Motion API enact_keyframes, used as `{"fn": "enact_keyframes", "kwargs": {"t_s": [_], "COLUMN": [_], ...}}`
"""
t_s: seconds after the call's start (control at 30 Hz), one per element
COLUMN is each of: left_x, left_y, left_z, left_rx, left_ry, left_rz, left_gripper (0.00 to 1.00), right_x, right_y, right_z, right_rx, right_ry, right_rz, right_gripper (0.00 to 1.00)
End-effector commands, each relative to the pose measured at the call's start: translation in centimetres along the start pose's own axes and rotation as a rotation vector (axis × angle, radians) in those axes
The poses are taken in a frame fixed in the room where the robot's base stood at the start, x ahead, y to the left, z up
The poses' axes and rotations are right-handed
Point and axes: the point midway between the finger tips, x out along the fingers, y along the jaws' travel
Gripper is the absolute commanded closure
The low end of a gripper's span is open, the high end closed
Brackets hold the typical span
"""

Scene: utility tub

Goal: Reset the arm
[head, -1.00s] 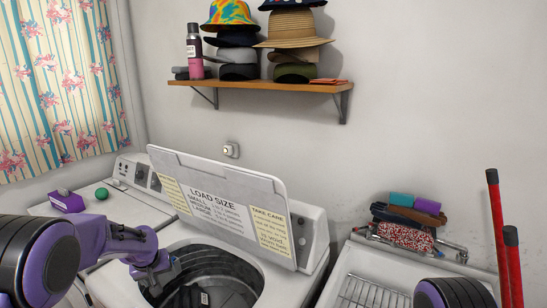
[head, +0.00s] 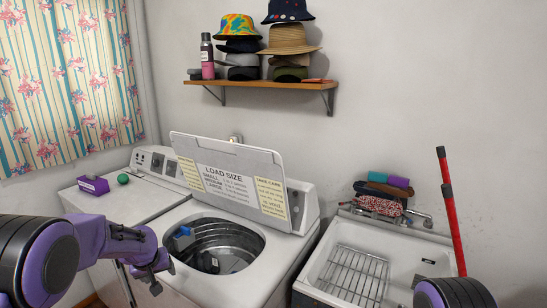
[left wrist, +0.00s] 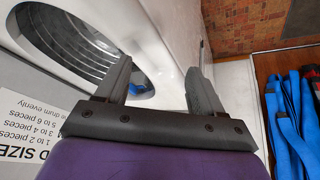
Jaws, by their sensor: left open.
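My left gripper (head: 157,278) is open and empty in front of the washing machine's near left edge, pointing down. In the left wrist view its two fingers (left wrist: 162,78) stand wide apart with nothing between them. The open-topped washing machine (head: 240,287) has its lid (head: 235,178) raised. Inside its drum (head: 235,240) lie a blue thing (head: 182,232) and a dark item (head: 207,262). The drum opening (left wrist: 75,50) also shows at the left of the left wrist view. My right gripper is out of view; only part of the right arm shows at bottom right.
A second white machine (head: 140,202) at left carries a purple box (head: 93,184) and a green ball (head: 123,179). A sink with a wire rack (head: 353,276) and red poles (head: 449,215) stand at right. Blue strips (left wrist: 290,115) show near the floor (left wrist: 255,25) in the left wrist view.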

Motion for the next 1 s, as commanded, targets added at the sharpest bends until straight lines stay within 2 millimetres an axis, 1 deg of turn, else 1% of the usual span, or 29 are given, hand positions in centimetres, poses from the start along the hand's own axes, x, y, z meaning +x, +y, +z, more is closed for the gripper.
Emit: {"fn": "enact_keyframes", "kwargs": {"t_s": [0.03,0.13,0.33,0.4,0.47,0.57,0.6,0.67,0.7,0.77,0.8,0.87,0.9,0.97,1.0], "left_x": [0.0,0.1,0.9,1.4,2.4,4.5,5.5,7.1,8.2,9.7,10.5,11.2,11.5,11.5,11.3], "left_y": [0.0,0.0,-0.3,-0.6,-0.9,-1.9,-2.5,-3.6,-4.5,-5.9,-7.1,-8.8,-9.9,-11.6,-12.6], "left_z": [-0.5,-0.9,-0.8,-0.1,1.1,4.4,6.4,9.6,12.3,17.0,20.5,25.7,29.2,34.3,37.6], "left_rx": [-0.006,-0.022,-0.055,-0.071,-0.083,-0.107,-0.118,-0.131,-0.142,-0.153,-0.158,-0.165,-0.166,-0.167,-0.164], "left_ry": [0.025,0.073,0.170,0.206,0.233,0.272,0.282,0.298,0.302,0.303,0.297,0.281,0.261,0.225,0.191], "left_rz": [0.006,0.014,0.029,0.033,0.032,0.025,0.018,0.004,-0.009,-0.031,-0.050,-0.080,-0.101,-0.133,-0.154], "left_gripper": [0.32,0.32,0.32,0.32,0.32,0.32,0.32,0.32,0.32,0.32,0.32,0.32,0.32,0.32,0.32], "right_x": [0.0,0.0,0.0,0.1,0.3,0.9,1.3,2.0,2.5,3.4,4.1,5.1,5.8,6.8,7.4], "right_y": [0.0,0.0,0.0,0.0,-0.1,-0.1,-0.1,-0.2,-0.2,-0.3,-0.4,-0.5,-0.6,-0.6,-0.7], "right_z": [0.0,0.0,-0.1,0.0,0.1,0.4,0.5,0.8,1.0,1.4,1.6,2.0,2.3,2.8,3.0], "right_rx": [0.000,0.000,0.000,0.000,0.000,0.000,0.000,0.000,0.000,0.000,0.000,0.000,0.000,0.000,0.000], "right_ry": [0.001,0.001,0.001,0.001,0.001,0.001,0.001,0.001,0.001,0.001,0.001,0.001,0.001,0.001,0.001], "right_rz": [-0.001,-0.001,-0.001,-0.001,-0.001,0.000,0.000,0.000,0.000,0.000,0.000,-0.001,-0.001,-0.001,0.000], "right_gripper": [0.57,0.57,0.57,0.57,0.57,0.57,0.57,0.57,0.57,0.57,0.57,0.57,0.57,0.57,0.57]}}
